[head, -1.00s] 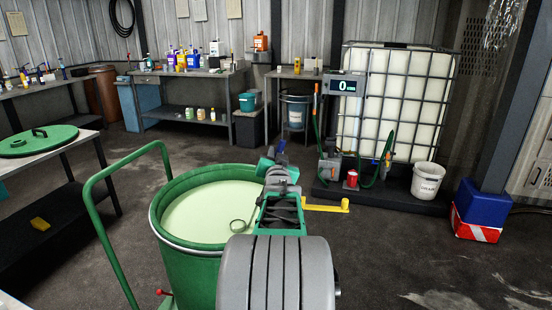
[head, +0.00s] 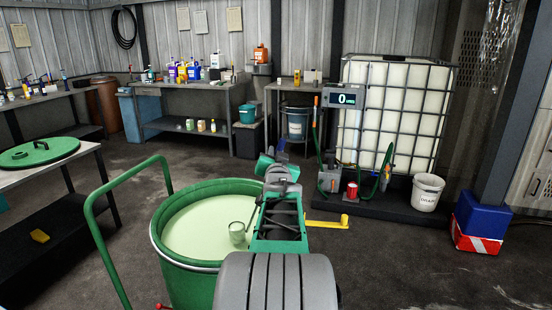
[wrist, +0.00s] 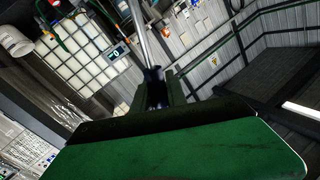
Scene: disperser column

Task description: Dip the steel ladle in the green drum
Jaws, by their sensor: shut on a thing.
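The green drum (head: 185,272) stands open in the head view, filled with pale green liquid (head: 195,222). The steel ladle's cup (head: 237,232) shows over the liquid inside the drum's right side. I cannot tell whether its bottom touches the surface. Its thin handle rises to the right toward my arm. In the wrist view, my gripper (wrist: 153,92) is shut on the ladle's dark grip, and the steel handle (wrist: 138,32) runs up from it. The cup is out of the wrist view. My arm hides part of the drum's right rim.
A green tubular handle (head: 95,225) rises left of the drum. A green lid (head: 38,153) lies on the left table. A yellow lever (head: 328,223) sticks out right of the drum. A caged white tank (head: 395,115) and a white bucket (head: 427,190) stand behind.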

